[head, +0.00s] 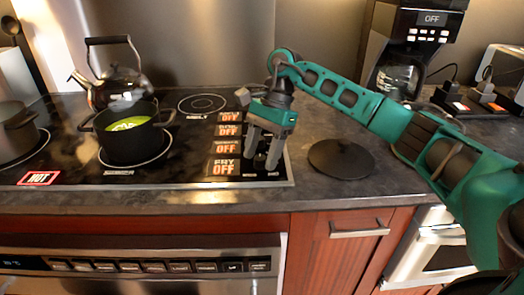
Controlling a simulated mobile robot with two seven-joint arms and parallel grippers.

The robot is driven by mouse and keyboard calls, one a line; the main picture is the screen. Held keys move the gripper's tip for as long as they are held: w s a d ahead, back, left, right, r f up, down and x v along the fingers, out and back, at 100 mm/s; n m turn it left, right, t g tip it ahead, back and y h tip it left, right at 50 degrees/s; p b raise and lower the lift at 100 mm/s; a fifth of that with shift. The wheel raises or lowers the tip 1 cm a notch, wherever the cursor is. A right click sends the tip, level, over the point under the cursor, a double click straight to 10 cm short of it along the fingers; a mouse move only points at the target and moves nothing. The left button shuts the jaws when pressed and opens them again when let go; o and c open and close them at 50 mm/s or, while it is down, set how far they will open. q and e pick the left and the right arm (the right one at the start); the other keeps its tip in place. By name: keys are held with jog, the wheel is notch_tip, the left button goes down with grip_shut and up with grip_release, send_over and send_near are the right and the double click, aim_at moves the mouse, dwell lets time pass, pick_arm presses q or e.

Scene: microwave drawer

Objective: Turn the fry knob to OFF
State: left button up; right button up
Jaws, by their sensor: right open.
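The fry label (223,167) is lit at the front right corner of the black cooktop (190,182) and reads "FRY OFF". My right gripper (261,160) points down just right of this label, with its two fingers apart. The fry knob itself is not clearly visible; the fingers cover the area beside the label. I cannot tell whether they touch the knob. My left gripper is not in view.
More OFF labels (228,130) stand in a column behind the fry label. A dark pot (130,148) with green contents and a kettle (118,83) are on the left. A "HOT" sign (39,178) glows at front left. A round black lid (341,159) lies right of the cooktop.

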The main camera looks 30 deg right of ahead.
jog(key=shift+r, duration=0.1)
jog(key=v, duration=1.2)
jog(key=shift+d+r+p, duration=0.15)
jog(key=shift+r+p, duration=0.15)
jog(key=shift+r, duration=0.05)
